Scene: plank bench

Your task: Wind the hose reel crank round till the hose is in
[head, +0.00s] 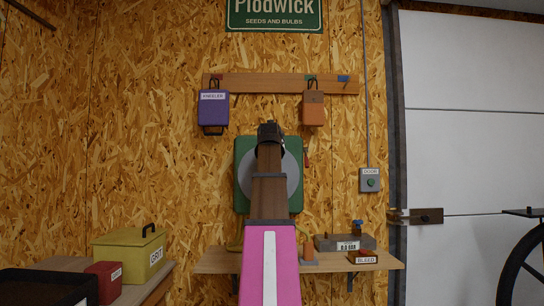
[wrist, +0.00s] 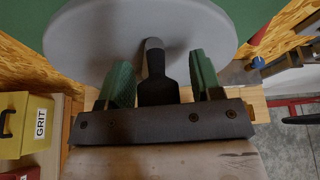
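The hose reel shows in the head view as a grey disc (head: 295,175) on a green backing plate (head: 242,160) on the wall. My arm covers its middle. My gripper (head: 270,132) is at the disc's upper part. In the wrist view the grey disc (wrist: 90,35) fills the top. My gripper's two green fingers (wrist: 160,62) stand apart. A dark handle-like piece with a grey tip (wrist: 156,88) lies between them, with gaps on both sides; it looks like the crank handle.
A yellow "GRIT" box (head: 125,250) and red box (head: 104,280) stand left. Purple (head: 213,108) and orange (head: 313,110) items hang above. A wheel (head: 520,265) is right.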

